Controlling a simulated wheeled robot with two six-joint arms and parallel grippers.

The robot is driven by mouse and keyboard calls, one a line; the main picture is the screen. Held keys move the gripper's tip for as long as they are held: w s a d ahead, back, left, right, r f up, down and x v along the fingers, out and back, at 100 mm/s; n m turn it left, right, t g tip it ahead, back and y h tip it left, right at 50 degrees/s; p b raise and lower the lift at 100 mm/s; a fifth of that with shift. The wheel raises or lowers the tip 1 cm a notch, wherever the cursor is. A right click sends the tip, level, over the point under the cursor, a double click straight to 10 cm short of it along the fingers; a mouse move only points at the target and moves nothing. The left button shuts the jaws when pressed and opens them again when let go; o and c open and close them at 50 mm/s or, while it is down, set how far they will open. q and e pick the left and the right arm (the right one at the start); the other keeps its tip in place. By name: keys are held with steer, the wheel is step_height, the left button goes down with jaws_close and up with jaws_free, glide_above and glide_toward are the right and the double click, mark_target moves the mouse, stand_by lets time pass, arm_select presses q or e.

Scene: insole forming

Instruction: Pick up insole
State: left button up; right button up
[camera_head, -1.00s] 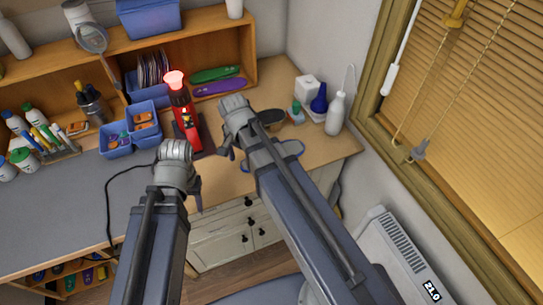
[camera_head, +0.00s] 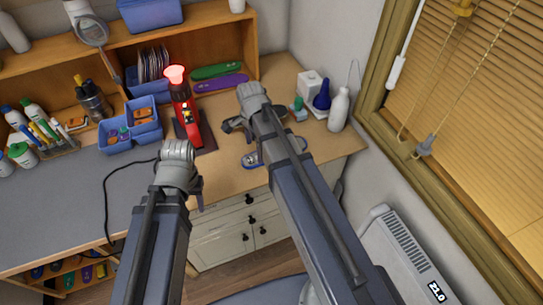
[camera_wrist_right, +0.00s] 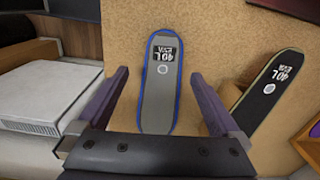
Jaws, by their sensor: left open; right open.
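A grey insole with a blue rim and a dark "40L EVA" label (camera_wrist_right: 160,85) lies flat on the wooden worktop. Part of it shows beside my right arm in the head view (camera_head: 251,160). My right gripper (camera_head: 238,126) is open and empty above the worktop. In the right wrist view its two fingers (camera_wrist_right: 160,76) are apart, one on each side of the grey insole. A black insole with a green rim and a "40L EVA" label (camera_wrist_right: 268,92) lies to the right in that view. My left gripper (camera_head: 190,186) is open, with its fingers mostly hidden behind its wrist.
A red device with a glowing top (camera_head: 183,108) stands on a dark base near my grippers. Blue bins (camera_head: 132,134) stand left of it. A green insole (camera_head: 216,70) and a purple insole (camera_head: 220,84) lie by the shelf. White bottles (camera_head: 339,108) stand at the right.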

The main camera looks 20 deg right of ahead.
mark_target(252, 160)
steer(key=f+b, duration=0.2)
steer(key=a+f+b, duration=0.1)
steer(key=f+b, duration=0.2)
steer(key=shift+w+a+f, duration=0.1)
steer(key=shift+w, duration=0.1)
steer(key=c, duration=1.3)
